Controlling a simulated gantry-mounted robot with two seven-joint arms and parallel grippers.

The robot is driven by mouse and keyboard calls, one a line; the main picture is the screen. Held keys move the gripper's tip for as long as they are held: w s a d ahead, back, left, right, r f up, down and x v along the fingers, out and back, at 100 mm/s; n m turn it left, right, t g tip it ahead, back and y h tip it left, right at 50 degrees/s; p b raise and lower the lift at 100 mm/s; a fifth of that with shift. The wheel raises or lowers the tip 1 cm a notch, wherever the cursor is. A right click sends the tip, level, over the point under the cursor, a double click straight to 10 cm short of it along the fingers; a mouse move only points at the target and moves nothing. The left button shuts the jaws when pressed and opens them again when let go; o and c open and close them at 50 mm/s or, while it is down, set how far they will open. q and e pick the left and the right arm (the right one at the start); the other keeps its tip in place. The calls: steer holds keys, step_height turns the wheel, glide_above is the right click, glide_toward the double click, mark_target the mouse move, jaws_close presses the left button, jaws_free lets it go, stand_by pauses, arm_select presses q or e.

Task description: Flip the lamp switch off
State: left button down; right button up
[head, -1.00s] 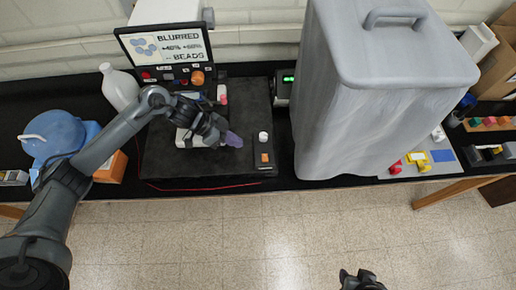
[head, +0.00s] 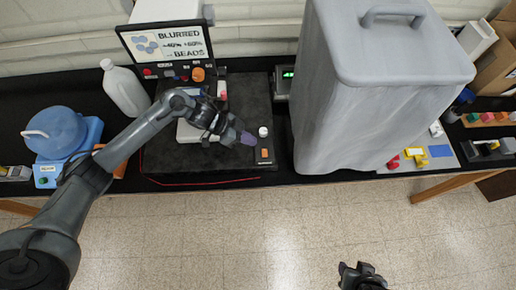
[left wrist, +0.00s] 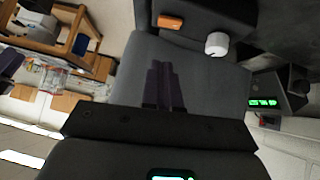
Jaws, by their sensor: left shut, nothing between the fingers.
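A small orange switch (head: 264,153) sits near the right end of a black equipment base (head: 200,166), just in front of a white round knob (head: 263,131). I take the orange piece to be the lamp switch; which way it is tipped is too small to tell. My left gripper (head: 249,139) is shut and empty, just left of the switch and knob. In the left wrist view the closed fingers (left wrist: 161,72) point toward the panel, with the orange switch (left wrist: 170,21) and white knob (left wrist: 216,44) beyond the tips. My right gripper (head: 360,277) shows only partly at the bottom edge.
A large grey covered bin (head: 350,130) stands right of the panel. A small device with a green display (head: 286,75) is behind. A monitor (head: 170,46), white jug (head: 124,90) and blue device (head: 60,135) stand at left. Floor in front is clear.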

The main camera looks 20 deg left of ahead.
mark_target(266, 154)
arm_select(q)
steer(key=x, duration=0.4)
steer(key=shift+d+f+p, duration=0.25)
steer(key=shift+f+p, duration=0.05)
steer(key=shift+s+f, duration=0.15)
steer(key=shift+f, duration=0.85)
steer(key=shift+s+f+p, duration=0.1)
steer(key=shift+f+p, duration=0.2)
steer(key=shift+f, duration=0.5)
arm_select(e)
steer(key=shift+r, duration=0.75)
